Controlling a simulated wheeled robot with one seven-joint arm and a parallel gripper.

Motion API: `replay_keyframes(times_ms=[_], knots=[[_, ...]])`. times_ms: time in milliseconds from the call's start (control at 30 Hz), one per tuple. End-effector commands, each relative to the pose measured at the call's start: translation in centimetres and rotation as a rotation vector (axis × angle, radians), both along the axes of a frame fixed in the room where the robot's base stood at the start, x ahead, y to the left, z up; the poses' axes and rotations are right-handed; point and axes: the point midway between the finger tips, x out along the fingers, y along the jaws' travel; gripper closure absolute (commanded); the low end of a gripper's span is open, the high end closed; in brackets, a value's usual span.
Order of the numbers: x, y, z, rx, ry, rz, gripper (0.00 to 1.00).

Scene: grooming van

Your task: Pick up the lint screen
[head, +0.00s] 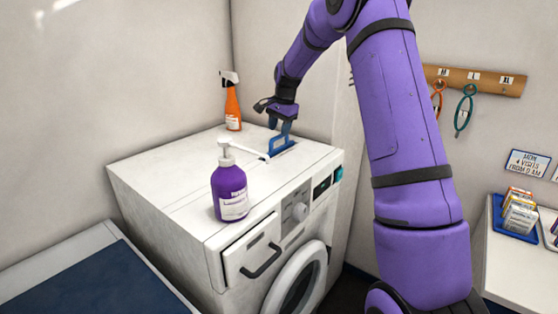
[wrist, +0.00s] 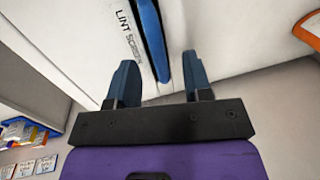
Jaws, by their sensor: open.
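The lint screen (head: 279,148) shows as a blue handle standing in a slot at the back right of the white machine's top (head: 190,165). Its lower part is hidden in the slot. In the wrist view the lint screen (wrist: 150,38) is a long blue strip beside the printed words LINT SCREEN. My gripper (head: 282,127) is open and empty, pointing down just above the handle. In the wrist view the two fingers of my gripper (wrist: 158,72) lie either side of the strip's near end, with gaps between. I cannot tell the exact height.
A purple pump bottle (head: 230,190) stands at the front of the machine top, its spout toward the lint screen. An orange spray bottle (head: 233,108) stands at the back. A blue-topped surface (head: 95,285) is at left. A blue tray (head: 497,222) with boxes is at right.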

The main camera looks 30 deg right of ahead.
Motion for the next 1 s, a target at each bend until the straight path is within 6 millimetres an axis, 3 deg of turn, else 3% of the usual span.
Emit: replay_keyframes(times_ms=[267,533,733,1000], knots=[[0.4,0.3,-3.8,0.000,0.002,0.000,0.54],[0.6,0.4,-4.2,-0.001,0.000,0.000,0.54],[0.5,0.4,-4.2,0.000,0.000,0.000,0.98],[0.6,0.4,-4.2,-0.001,0.000,0.000,1.00]])
